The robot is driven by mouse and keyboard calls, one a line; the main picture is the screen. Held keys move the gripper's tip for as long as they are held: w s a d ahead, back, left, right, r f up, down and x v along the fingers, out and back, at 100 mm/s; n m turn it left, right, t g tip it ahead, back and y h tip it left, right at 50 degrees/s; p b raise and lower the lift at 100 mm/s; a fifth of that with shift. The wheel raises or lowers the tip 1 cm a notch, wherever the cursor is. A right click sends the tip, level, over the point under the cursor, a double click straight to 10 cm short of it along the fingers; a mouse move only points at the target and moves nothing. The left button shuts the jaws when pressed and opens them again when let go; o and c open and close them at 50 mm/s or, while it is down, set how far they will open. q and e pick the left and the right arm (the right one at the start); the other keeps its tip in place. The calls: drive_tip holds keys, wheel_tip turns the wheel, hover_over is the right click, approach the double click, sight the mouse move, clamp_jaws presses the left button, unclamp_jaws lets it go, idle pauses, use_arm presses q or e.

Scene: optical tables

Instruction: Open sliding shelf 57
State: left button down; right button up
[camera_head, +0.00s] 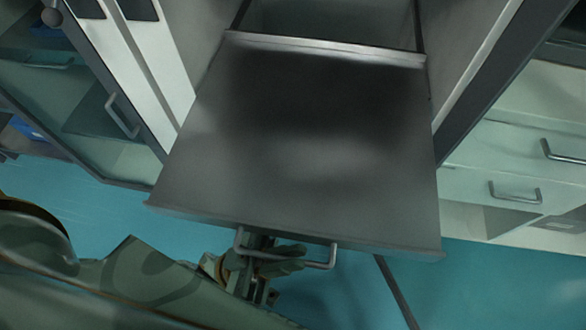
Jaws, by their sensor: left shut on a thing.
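The sliding shelf (310,140) is a flat dark grey metal plate pulled out of a cabinet, with its front edge towards me. A metal bar handle (333,258) is fixed below the front edge. My left gripper (262,258) is shut on the left part of this handle, under the front edge. My left arm comes in from the lower left. The shelf partly hides the gripper from above. No number shows on the shelf. My right gripper is not in view.
The cabinet's open glass door (75,95) stands at the left. White drawers (505,190) with metal handles stand at the right. The teal floor (490,290) is clear at the lower right, apart from a thin dark bar.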

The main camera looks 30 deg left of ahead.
use_arm(q)
drive_tip(key=shift+s+d, duration=0.2)
drive_tip(key=shift+s, duration=0.5)
drive_tip(key=shift+s+d, duration=0.2)
drive_tip(key=shift+s, duration=0.5)
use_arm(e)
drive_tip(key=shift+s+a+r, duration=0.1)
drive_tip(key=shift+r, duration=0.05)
use_arm(q)
drive_tip(key=c, duration=1.8)
unclamp_jaws()
